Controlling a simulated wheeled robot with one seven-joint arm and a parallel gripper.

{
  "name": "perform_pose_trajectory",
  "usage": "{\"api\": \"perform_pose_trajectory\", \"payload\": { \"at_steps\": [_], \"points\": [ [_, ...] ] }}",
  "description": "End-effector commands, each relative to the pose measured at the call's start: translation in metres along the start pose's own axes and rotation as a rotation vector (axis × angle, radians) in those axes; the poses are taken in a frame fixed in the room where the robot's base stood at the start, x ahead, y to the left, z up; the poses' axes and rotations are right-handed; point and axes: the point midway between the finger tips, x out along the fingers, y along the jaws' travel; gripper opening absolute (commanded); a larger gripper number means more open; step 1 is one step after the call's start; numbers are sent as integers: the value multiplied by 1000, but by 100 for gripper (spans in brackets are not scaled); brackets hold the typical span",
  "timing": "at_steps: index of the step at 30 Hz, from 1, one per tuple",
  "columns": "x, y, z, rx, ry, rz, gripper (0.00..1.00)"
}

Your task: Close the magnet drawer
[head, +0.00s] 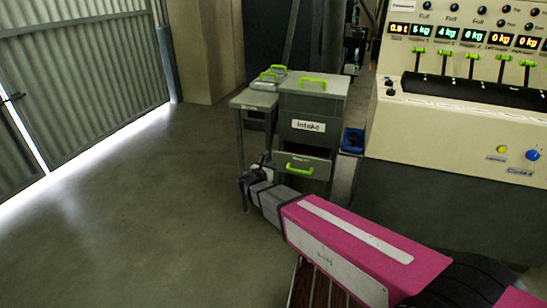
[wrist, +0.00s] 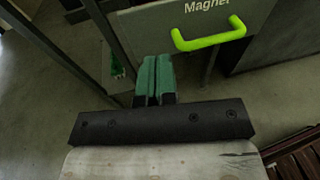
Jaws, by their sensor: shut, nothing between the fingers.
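The magnet drawer (head: 287,163) is a grey drawer front with a lime-green handle, low in the grey cabinet under the "Intake" panel. It is pulled out, and a dark gap shows above its front. In the wrist view the drawer front (wrist: 160,27) reads "Magnet" and its green handle (wrist: 208,36) is at the upper right. My gripper (wrist: 152,60) has its green fingers together and empty, below and left of the handle, apart from it in the picture. In the head view my gripper (head: 248,178) is at the drawer's left side; its fingertips are hard to make out.
The grey cabinet (head: 312,105) has a green handle on top. A narrow grey side table (head: 253,100) stands at its left. A blue bin (head: 352,140) and a cream control console (head: 455,130) are to the right. The floor (head: 130,190) at the left is clear.

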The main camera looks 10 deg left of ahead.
Motion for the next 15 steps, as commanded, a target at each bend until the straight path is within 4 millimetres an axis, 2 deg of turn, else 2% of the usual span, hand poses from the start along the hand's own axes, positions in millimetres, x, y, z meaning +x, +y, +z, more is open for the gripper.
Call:
{"api": "perform_pose_trajectory", "payload": {
  "at_steps": [3,8,11,15],
  "points": [
    [-19,8,-13,10,-99,91,0],
    [-33,16,-21,23,-164,169,0],
    [-34,18,-22,27,-177,186,0],
    [-22,22,-20,27,-179,187,0]
  ]
}}
